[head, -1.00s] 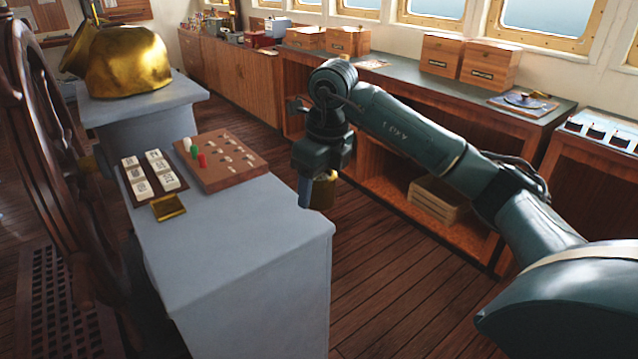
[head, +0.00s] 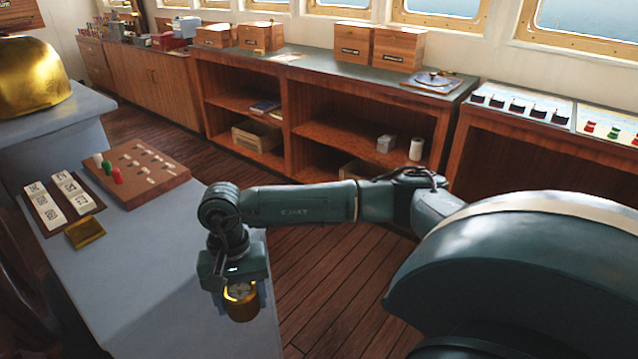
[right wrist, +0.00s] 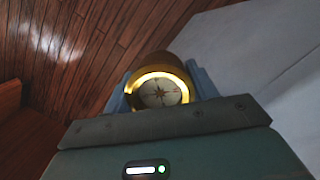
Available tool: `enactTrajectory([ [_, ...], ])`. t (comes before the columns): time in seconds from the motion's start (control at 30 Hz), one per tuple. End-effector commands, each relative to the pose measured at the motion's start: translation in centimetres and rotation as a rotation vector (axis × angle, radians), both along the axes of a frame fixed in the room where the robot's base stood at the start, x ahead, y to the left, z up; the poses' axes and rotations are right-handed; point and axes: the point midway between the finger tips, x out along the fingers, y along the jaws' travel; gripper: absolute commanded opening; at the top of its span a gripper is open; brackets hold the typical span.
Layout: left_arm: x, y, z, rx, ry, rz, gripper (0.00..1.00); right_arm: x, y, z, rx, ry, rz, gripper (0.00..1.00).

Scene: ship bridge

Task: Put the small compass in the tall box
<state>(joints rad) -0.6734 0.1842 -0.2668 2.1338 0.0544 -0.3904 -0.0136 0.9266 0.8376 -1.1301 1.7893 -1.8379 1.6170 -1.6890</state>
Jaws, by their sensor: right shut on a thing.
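The small compass (head: 241,306) is a brass cylinder. My right gripper (head: 240,293) is shut on it and holds it up near the right edge of the grey console. In the right wrist view the compass (right wrist: 160,91) sits between the two blue fingers, its white dial with a star rose showing. Wooden boxes with dark labels stand on the long counter at the back. The two to the right, one box (head: 352,47) and its neighbour (head: 398,50), look taller than the left pair. I cannot tell whether their tops are open. My left gripper is out of view.
The grey console (head: 150,285) bears a board with pegs (head: 140,172), a tray of white tiles (head: 62,208) and a brass square (head: 85,232). The long counter (head: 310,68) has open shelves below. Wooden floor is clear between.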

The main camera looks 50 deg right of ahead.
Motion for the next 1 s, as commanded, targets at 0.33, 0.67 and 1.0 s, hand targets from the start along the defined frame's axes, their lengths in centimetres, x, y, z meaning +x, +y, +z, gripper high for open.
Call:
enactTrajectory([
  [0.33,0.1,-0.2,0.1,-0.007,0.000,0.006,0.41,-1.8,2.0,-3.8,0.002,-0.001,0.514,0.28],
  [0.67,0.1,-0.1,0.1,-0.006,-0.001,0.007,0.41,-2.1,2.5,-4.5,0.006,-0.003,0.601,0.28],
  [1.0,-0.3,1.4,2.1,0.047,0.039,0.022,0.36,-2.0,2.3,0.2,0.001,-0.003,0.596,0.28],
])
